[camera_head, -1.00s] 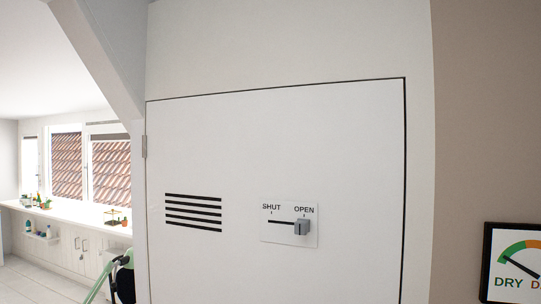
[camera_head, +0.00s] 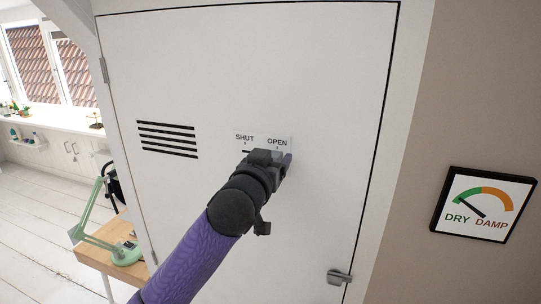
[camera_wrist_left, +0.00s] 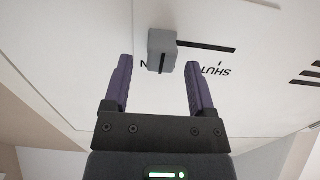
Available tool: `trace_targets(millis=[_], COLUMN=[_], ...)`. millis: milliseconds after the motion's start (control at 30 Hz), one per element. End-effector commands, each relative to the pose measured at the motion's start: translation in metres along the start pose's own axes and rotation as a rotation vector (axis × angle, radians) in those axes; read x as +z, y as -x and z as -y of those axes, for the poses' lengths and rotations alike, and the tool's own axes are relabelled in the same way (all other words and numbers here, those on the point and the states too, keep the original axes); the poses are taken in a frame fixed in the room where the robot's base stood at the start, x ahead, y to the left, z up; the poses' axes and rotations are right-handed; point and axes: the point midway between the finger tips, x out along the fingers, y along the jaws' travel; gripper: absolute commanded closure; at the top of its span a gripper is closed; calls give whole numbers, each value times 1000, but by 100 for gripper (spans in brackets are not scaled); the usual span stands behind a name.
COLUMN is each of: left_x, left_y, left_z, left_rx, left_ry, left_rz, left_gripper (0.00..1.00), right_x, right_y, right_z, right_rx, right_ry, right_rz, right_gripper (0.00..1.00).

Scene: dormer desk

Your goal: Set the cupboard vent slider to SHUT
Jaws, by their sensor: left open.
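The vent slider's small grey knob (camera_wrist_left: 162,48) is at the OPEN end of its dark slot in the left wrist view, where the labels appear upside down. The slot runs from it toward SHUT. In the head view my gripper hides the knob; the SHUT and OPEN labels show above it on the slider plate (camera_head: 262,139). My left gripper (camera_wrist_left: 159,62) is open, its two purple fingers on either side of the knob's line, with the knob at or just beyond the fingertips. I cannot tell whether they touch it. In the head view the left gripper (camera_head: 284,160) is against the plate area.
The white cupboard door (camera_head: 320,80) has a slotted vent (camera_head: 167,139) to the left and a latch handle (camera_head: 339,277) at lower right. A DRY/DAMP dial (camera_head: 483,205) hangs on the right wall. A desk with a green lamp (camera_head: 105,225) stands at lower left.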

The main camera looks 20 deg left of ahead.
Motion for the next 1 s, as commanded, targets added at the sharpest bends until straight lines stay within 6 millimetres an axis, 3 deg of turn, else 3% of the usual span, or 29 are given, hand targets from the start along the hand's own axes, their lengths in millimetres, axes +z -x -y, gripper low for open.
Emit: trace_targets(millis=[167, 200, 533, 1000], left_x=[0, 0, 1, 1], left_y=[0, 0, 0, 0], left_z=[0, 0, 0, 0], left_rx=[0, 0, 0, 0], left_ry=[0, 0, 0, 0], left_rz=[1, 1, 1, 2], left_gripper=[28, 32, 100, 100], right_x=[0, 0, -1, -1], right_y=[0, 0, 0, 0], right_z=[-1, -2, -2, -2], right_rx=[2, 3, 3, 3], right_ry=[0, 0, -1, 0], right_rz=[0, 0, -2, -3], right_gripper=[0, 0, 0, 0])
